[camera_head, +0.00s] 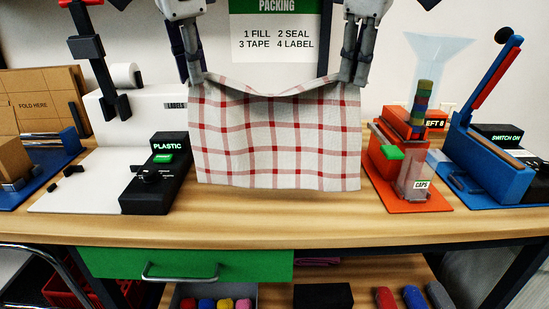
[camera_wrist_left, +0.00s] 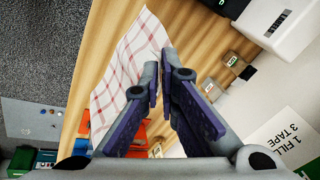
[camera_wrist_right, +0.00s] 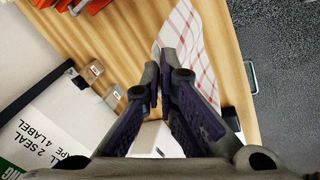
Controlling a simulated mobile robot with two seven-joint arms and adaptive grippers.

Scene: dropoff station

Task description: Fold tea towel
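The tea towel (camera_head: 275,140) is white with red checks and hangs spread out in the head view, its top edge sagging slightly between my grippers. My left gripper (camera_head: 197,80) is shut on the towel's upper left corner, and my right gripper (camera_head: 354,80) is shut on its upper right corner. The towel also shows beyond the fingertips in the left wrist view (camera_wrist_left: 125,70) and in the right wrist view (camera_wrist_right: 190,45). Its lower edge hangs in front of or just over the wooden table (camera_head: 270,222); I cannot tell whether it touches. The towel hides the table behind it.
A black box marked PLASTIC (camera_head: 157,175) stands close left of the towel. An orange device (camera_head: 392,160) stands close right, with a blue press (camera_head: 490,160) beyond it. A green drawer (camera_head: 185,263) is below the table top. The table's front strip is clear.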

